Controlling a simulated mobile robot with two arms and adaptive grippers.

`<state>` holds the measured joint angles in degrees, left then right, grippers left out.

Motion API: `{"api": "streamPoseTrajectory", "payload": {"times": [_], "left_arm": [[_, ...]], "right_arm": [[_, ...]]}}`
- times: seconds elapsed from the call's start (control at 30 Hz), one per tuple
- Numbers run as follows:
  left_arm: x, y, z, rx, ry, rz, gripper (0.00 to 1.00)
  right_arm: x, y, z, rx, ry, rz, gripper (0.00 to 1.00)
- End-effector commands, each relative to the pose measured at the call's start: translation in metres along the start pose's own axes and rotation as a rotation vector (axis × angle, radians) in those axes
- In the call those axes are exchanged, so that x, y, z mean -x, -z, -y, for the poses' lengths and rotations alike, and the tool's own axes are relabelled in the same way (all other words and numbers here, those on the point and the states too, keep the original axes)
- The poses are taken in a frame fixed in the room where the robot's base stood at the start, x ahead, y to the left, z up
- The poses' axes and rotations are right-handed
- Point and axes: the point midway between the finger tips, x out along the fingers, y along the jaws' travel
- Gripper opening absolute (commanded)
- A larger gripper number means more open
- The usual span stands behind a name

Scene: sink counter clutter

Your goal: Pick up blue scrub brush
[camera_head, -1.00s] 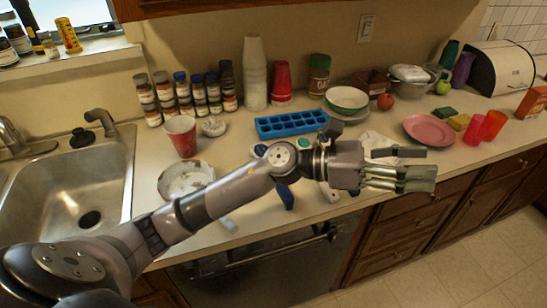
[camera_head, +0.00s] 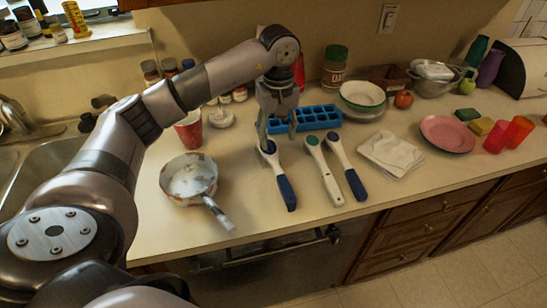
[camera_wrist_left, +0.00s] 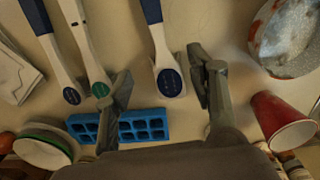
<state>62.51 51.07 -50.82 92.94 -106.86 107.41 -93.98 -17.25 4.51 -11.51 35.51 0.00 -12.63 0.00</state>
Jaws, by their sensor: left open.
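Three scrub brushes lie side by side on the counter. The left one in the head view is a blue scrub brush (camera_head: 280,177) with a dark blue handle. The middle one is a white brush with a green head (camera_head: 324,172). The right one is another blue-handled brush (camera_head: 346,166). My left gripper (camera_head: 277,137) is open and points down at the head end of the left blue brush. In the left wrist view that brush (camera_wrist_left: 163,50) lies between the fingertips of my left gripper (camera_wrist_left: 160,75), with nothing held.
A blue ice tray (camera_head: 318,118) lies close behind the gripper. A pan (camera_head: 188,178) and a red cup (camera_head: 190,132) stand to the left. A folded white cloth (camera_head: 391,154) and a pink plate (camera_head: 447,134) lie to the right. The counter's front strip is clear.

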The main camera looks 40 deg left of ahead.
Motion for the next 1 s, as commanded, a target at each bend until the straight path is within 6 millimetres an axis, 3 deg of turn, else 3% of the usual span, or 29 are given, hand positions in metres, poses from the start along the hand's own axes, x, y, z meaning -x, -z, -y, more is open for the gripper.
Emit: {"api": "streamPoseTrajectory", "payload": {"times": [0.3,0.5,0.73,1.0], "left_arm": [[-0.06,-0.001,0.0,0.001,0.0,0.004,0.52],[-0.074,-0.001,0.0,0.001,-0.001,0.003,0.52],[-0.103,-0.005,0.002,0.001,0.001,0.006,0.52],[-0.125,-0.003,0.0,0.0,-0.004,0.001,0.52]], "right_arm": [[0.024,0.001,-0.003,0.0,-0.003,0.002,0.4],[0.028,0.001,-0.003,-0.001,-0.003,0.002,0.4],[0.053,0.004,-0.004,-0.001,-0.003,0.001,0.4],[0.055,0.005,-0.003,-0.001,-0.003,0.0,0.4]]}}
